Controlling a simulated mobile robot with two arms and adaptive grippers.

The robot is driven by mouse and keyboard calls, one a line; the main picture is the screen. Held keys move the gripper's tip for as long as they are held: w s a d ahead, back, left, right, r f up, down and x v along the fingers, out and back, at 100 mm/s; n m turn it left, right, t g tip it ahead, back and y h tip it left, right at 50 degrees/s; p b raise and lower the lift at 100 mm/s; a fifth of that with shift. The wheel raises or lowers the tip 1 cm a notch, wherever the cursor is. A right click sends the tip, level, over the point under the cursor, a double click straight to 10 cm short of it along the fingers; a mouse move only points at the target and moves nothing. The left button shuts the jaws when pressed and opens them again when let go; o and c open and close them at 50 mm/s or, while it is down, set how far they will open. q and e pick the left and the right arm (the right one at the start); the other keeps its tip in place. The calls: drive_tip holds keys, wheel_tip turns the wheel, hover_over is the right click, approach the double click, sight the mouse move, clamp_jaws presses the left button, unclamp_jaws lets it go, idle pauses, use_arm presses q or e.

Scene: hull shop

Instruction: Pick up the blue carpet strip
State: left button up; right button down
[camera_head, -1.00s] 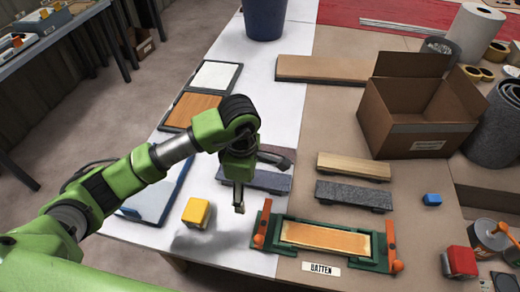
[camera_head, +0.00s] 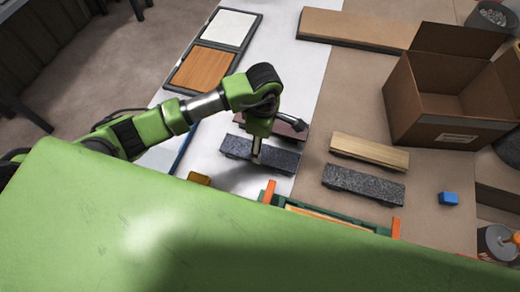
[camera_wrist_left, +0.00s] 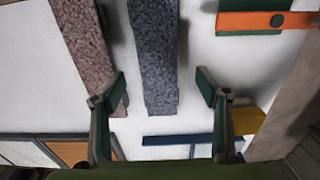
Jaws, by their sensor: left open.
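The blue carpet strip (camera_head: 282,159) is a dark blue-grey speckled block lying on the white part of the table. In the left wrist view the blue carpet strip (camera_wrist_left: 156,55) lies lengthwise between the open fingers. My left gripper (camera_head: 256,156) is over this strip and covers part of its middle. In the left wrist view my left gripper (camera_wrist_left: 160,104) is open and empty, with a finger either side of the strip's near end. I cannot tell its height above the strip. My right gripper is not in view.
A reddish-brown strip (camera_wrist_left: 88,40) lies close beside the blue one, near one finger. Wooden (camera_head: 370,151) and grey (camera_head: 362,184) strips lie to the right. A green fixture with orange clamps (camera_head: 268,192) is close in front. A cardboard box (camera_head: 440,112) stands right.

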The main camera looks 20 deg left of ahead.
use_arm(q)
drive_tip(key=shift+f, duration=0.55)
drive_tip(key=f+p, duration=0.1)
drive_tip(key=f, duration=0.1)
drive_tip(key=a+f+p, duration=0.1)
drive_tip(key=f, duration=0.1)
drive_tip(key=shift+w, duration=0.1)
drive_tip(key=shift+w+f, duration=0.1)
drive_tip(key=shift+f, duration=0.3)
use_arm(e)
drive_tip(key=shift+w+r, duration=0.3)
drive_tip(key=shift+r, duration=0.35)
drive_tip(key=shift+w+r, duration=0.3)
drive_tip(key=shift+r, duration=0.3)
use_arm(q)
drive_tip(key=c, duration=1.2)
